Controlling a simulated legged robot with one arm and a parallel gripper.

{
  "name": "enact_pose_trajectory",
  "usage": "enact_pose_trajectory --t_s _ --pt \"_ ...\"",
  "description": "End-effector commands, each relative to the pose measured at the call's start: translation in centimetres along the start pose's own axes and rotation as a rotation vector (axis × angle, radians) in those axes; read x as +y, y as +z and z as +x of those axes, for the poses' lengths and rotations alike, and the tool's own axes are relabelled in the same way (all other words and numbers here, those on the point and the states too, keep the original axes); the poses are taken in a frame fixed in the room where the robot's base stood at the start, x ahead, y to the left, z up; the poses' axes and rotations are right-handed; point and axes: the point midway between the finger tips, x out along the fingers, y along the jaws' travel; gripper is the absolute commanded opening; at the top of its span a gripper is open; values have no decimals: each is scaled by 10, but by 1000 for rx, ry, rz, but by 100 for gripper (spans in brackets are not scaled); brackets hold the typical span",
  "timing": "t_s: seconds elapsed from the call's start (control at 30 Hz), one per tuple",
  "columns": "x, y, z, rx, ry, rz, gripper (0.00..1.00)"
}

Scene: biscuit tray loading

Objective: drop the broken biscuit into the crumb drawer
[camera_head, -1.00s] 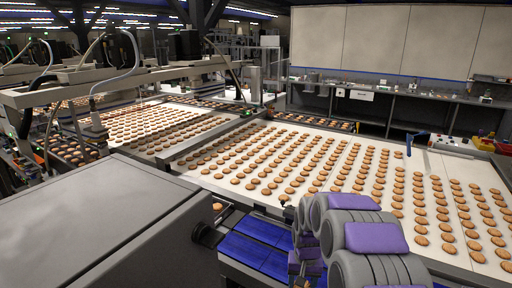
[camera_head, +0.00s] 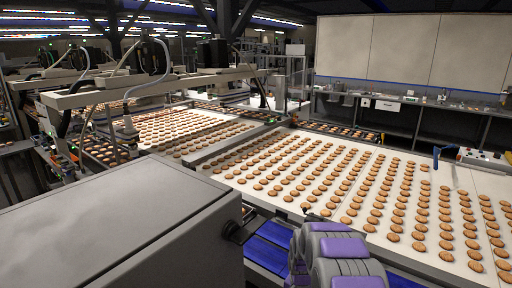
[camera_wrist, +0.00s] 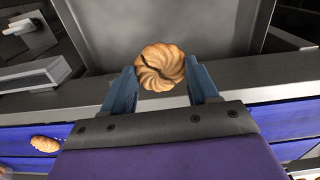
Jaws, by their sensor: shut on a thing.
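My gripper (camera_wrist: 163,85) is shut on a round golden biscuit (camera_wrist: 160,67) in the wrist view. The biscuit has swirled ridges and a dark crack running across it. It sits between the two blue-grey fingertips. Beyond it lies a wide grey metal surface with raised edges at the sides (camera_wrist: 230,27); I cannot tell whether this is the crumb drawer. In the head view my grey and purple arm covers the gripper and the held biscuit.
Another biscuit (camera_wrist: 45,144) lies on the blue belt (camera_wrist: 18,137) at left in the wrist view. In the head view a large grey cabinet (camera_head: 110,230) stands at the near left. A white conveyor (camera_head: 463,185) with rows of biscuits spreads behind the arm.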

Motion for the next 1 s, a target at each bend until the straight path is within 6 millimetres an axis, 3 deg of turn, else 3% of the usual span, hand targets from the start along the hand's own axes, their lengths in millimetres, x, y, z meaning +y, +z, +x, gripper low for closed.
enact_pose_trajectory --t_s 0.2,0.47,0.5,0.8,1.0 --pt "1 0 20 0 -1 -1 48" --pt "0 0 20 2 -1 -1 48" --pt "0 0 20 2 -1 -1 61" --pt "0 0 20 1 -1 0 89" --pt "0 0 20 1 -1 0 89"
